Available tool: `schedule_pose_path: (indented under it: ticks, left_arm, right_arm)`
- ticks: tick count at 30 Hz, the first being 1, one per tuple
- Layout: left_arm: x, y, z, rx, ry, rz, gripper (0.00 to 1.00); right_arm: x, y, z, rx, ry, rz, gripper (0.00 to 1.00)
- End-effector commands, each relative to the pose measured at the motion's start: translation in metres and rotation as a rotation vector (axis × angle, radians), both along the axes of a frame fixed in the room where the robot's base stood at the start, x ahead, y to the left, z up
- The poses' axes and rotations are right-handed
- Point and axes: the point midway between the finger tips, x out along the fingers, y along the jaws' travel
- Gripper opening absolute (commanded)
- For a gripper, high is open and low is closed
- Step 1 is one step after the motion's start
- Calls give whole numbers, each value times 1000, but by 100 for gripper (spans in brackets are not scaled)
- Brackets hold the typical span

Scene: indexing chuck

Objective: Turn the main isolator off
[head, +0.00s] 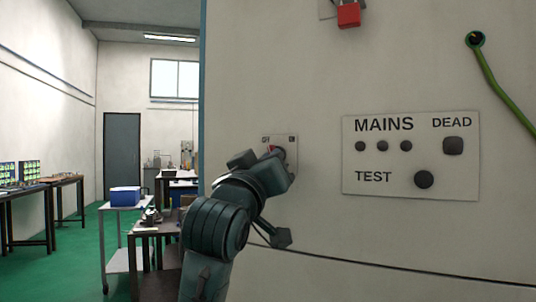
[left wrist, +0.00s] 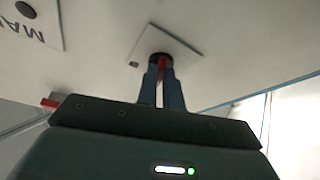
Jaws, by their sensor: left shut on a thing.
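The main isolator's plate (head: 291,140) is on the pale cabinet front, with small marks at its top corners that look like OFF at left and ON at right. Its red handle (head: 270,149) shows in a small part behind my left gripper (head: 277,158). In the left wrist view, my left gripper (left wrist: 161,92) is shut on the red handle (left wrist: 162,66), which stands out from a dark round hub on the plate (left wrist: 186,54). The handle's exact angle is hard to tell. My right gripper is not in view.
A panel (head: 410,180) marked MAINS, DEAD and TEST, with dark lamps and a dark round button, is right of the isolator. A red padlock (head: 348,15) hangs above. A green cable (head: 505,92) hangs at the right. Benches (head: 150,231) stand left of the cabinet.

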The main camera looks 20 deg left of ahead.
Motion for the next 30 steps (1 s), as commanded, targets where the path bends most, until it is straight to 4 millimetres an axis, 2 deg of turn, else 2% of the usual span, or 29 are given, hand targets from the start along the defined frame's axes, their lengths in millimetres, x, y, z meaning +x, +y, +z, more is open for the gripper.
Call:
schedule_pose_path:
  ticks: [12, 28, 29, 30]
  left_arm:
    - [0, -2, 0, -178, 38, -1, 0]
    - [0, -2, 0, -200, 41, -1, 0]
    - [0, -2, 0, -200, 41, -1, 10]
    - [0, -2, 0, -200, 41, -1, 13]
  right_arm:
    - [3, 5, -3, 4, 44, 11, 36]
    - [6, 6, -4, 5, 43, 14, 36]
    - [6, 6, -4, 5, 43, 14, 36]
    - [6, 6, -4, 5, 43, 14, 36]
